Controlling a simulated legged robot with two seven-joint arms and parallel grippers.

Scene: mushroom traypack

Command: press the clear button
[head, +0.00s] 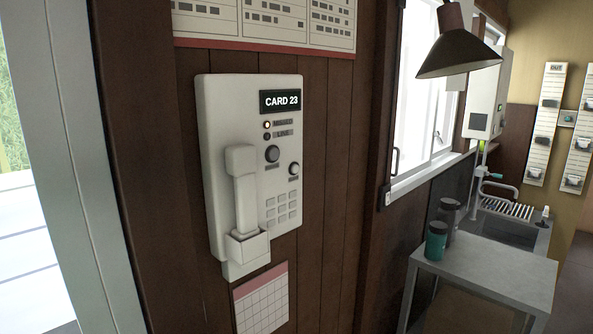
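A white wall unit (215,110) hangs on the brown plank wall. Neither of my grippers is in view.
A printed chart (265,20) hangs above the unit and a gridded sheet (262,300) below. A dark lamp (458,52) hangs at upper right. A grey table (490,272) bearing dark containers (436,241) stands at lower right. Nothing visibly blocks the unit's front.

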